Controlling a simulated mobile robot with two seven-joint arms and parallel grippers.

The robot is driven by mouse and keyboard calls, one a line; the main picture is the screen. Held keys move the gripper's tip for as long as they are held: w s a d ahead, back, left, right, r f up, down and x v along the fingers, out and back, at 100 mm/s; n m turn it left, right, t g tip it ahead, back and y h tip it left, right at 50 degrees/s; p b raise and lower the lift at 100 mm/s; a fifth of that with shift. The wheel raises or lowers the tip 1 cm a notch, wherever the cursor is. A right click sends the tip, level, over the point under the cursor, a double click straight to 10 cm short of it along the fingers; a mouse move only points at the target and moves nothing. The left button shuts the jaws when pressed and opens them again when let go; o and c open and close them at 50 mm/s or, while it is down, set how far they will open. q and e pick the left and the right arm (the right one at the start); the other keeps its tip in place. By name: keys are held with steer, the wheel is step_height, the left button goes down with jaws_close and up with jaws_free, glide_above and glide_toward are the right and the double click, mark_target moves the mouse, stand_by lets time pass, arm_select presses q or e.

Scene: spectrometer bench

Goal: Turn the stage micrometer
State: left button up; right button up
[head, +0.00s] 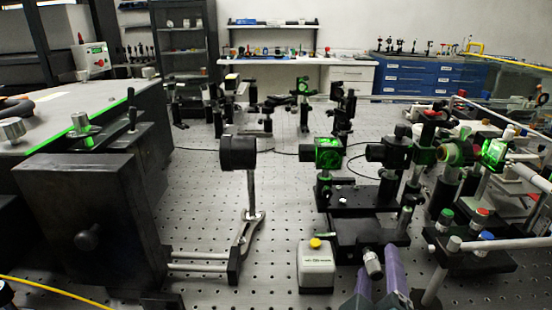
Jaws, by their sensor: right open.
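The stage micrometer (373,265) is a small silver barrel pointing toward me from the front of a black translation stage (345,234). The stage carries posts with a green-lit cube (328,153) above it. My right gripper (379,276) shows as two purple fingers at the bottom edge. It is open, with its fingertips close to the micrometer's near end, one to each side in the picture. I cannot tell whether they touch it. The rest of the right gripper is cut off below the frame. My left gripper is not in view.
A white box with a yellow knob (316,268) stands just left of the stage. A black plate with coloured knobs (470,250) and a rod lie close on the right. A round black holder (238,152) stands on a post at left. Bare perforated tabletop (205,215) lies left of that post.

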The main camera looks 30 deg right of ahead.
steer(key=shift+a, duration=0.1)
jaws_close()
stand_by(0.4)
